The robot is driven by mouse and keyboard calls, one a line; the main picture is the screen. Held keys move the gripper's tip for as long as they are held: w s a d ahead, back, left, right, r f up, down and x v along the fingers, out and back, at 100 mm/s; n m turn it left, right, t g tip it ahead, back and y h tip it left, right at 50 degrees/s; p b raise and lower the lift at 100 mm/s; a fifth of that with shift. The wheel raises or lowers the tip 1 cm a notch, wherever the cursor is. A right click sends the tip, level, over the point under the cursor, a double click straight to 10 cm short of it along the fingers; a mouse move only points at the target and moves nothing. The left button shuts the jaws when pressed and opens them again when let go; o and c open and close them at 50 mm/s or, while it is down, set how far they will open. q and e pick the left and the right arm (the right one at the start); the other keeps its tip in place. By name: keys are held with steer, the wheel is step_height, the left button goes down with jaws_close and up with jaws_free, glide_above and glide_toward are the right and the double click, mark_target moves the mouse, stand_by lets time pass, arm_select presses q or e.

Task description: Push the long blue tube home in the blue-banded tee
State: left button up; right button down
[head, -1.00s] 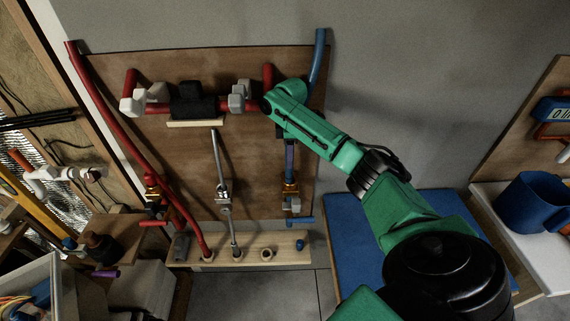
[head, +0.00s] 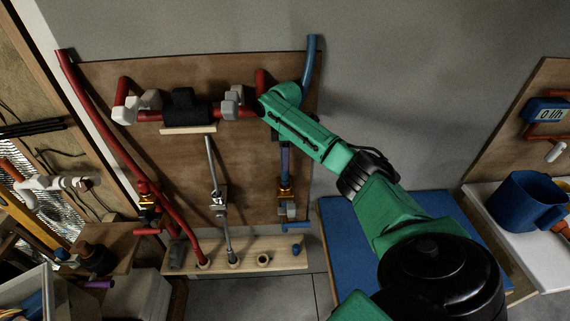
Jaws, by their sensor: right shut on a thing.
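The long blue tube (head: 310,66) rises at the upper right edge of the brown board and bends slightly. Its lower part passes behind my right arm. Below the arm a blue and purple pipe section (head: 285,160) runs down to a brass valve (head: 286,190). I cannot make out the blue-banded tee clearly; my arm covers that area. My right gripper (head: 272,106) is at the board's upper right, pointing at it, shut on what appears to be the long blue tube. Its fingertips are mostly hidden by the wrist. My left gripper is not in view.
Red pipes with grey fittings (head: 232,100) and a black block (head: 184,106) lie just left of my gripper. A long red tube (head: 105,130) runs down the board's left side. A wooden rack (head: 290,258) stands below. A blue mat (head: 345,235) and blue mug (head: 523,199) are right.

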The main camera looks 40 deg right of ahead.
steer(key=shift+s+f, duration=0.1)
steer(key=shift+f, duration=1.3)
stand_by(1.4)
steer(key=c, duration=0.5)
jaws_free()
step_height(320, 180, up, 8)
steer(key=b, duration=0.3)
step_height(320, 180, up, 6)
steer(key=shift+r+p, duration=0.1)
steer(key=shift+p, duration=0.85)
steer(key=shift+r, duration=0.2)
steer(key=shift+f, duration=0.1)
